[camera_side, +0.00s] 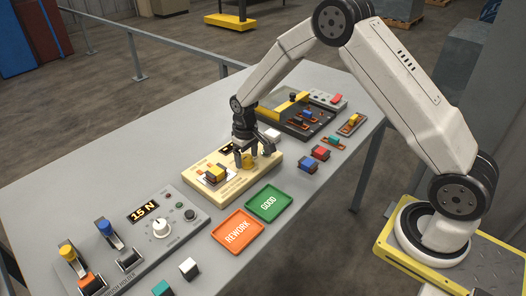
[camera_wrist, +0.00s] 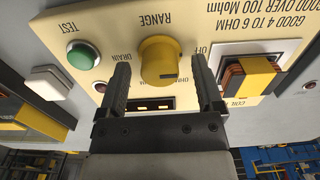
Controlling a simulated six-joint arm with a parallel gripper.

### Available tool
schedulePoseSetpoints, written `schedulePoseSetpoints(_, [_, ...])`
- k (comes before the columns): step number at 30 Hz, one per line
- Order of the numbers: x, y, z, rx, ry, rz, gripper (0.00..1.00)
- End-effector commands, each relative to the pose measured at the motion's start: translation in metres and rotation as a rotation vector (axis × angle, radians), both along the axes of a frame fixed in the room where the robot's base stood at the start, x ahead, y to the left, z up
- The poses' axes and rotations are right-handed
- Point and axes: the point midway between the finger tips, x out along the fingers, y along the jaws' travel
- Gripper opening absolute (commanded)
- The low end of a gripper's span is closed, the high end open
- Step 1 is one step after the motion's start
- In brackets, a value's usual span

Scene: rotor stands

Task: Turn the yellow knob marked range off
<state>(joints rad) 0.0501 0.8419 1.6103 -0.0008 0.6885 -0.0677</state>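The yellow knob (camera_wrist: 160,62) sits on a cream tester panel (camera_wrist: 205,22), under the word RANGE, which appears upside down in the wrist view. Its dark mark is at the lower right of its face. OFF is printed to its right and DRAIN to its left. My gripper (camera_wrist: 162,88) is open, with one finger on each side of the knob and a visible gap at both sides. In the side view the knob (camera_side: 247,162) is below my gripper (camera_side: 243,152), at the right part of the tester (camera_side: 226,193).
A copper and yellow wound part (camera_side: 215,173) sits on the tester. A green TEST button (camera_wrist: 83,55) is beside the knob. A green GOOD tray (camera_side: 269,191) and an orange REWORK tray (camera_side: 222,240) lie in front. A 15 N panel (camera_side: 180,245) stands at the left.

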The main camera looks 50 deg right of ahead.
Motion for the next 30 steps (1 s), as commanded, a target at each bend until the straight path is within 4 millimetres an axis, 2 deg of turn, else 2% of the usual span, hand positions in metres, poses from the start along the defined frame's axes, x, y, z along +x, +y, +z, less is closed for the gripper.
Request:
schedulePoseSetpoints(8, [0.000, 0.000, 0.000, 0.000, 0.001, -0.002, 0.84])
schedulePoseSetpoints(14, [0.000, 0.000, 0.008, 0.000, 0.000, -0.003, 0.84])
schedulePoseSetpoints(30, [0.000, 0.000, 0.069, 0.000, -0.002, -0.001, 0.84])
